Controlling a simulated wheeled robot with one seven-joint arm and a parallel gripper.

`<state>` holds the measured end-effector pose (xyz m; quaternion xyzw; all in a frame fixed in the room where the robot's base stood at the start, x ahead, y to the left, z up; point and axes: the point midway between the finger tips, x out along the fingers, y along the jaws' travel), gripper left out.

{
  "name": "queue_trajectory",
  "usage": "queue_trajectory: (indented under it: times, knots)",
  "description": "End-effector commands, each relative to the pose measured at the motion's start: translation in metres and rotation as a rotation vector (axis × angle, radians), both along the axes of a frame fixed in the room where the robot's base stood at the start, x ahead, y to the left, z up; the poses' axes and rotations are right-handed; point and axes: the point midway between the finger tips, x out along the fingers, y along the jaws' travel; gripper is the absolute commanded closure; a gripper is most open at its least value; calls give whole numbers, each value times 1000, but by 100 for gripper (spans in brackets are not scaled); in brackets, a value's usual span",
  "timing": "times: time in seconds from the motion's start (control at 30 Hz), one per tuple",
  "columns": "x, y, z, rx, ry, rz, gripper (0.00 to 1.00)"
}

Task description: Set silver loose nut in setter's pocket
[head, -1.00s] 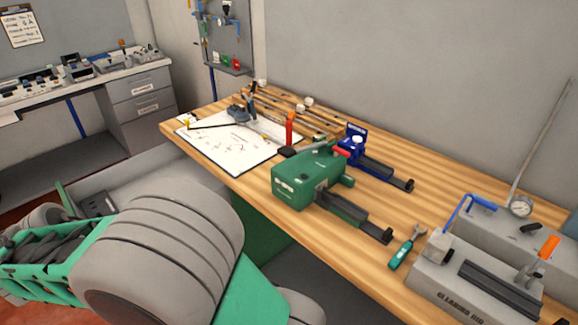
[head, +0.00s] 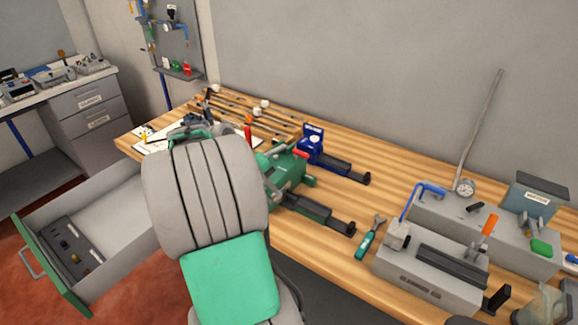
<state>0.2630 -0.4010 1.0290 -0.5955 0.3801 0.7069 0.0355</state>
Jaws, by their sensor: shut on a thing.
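Only a green and dark part of my gripper (head: 200,130) shows, above my grey arm and over the white sheet's area of the bench. Its fingertips are hidden behind the arm. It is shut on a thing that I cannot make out. I cannot see the silver loose nut. A green bench device (head: 284,168) is partly hidden by my arm. A blue bench device (head: 313,142) stands behind it to the right. I cannot tell which is the setter, and no pocket can be made out.
An open drawer (head: 118,208) with a dark tray (head: 70,245) lies left of my arm. Rods (head: 265,118) lie at the bench's back. Bare wood (head: 375,205) lies between.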

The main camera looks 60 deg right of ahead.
Motion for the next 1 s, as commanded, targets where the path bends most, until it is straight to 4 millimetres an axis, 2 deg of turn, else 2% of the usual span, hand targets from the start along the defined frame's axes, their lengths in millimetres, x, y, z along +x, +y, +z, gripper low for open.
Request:
queue_trajectory:
  times: [0.03, 0.1, 0.2, 0.4, 0.63, 1.0]
  knots:
    - [-13, -11, 4, 1, 0, -12, 100]
    - [-26, -26, 6, 6, -3, 4, 100]
    - [-36, -50, 9, 11, -7, 101, 100]
    - [-22, -81, 17, 2, -7, 385, 100]
    - [-14, -88, 12, -6, -5, 468, 100]
    - [-14, -87, -25, -6, -5, 465, 100]
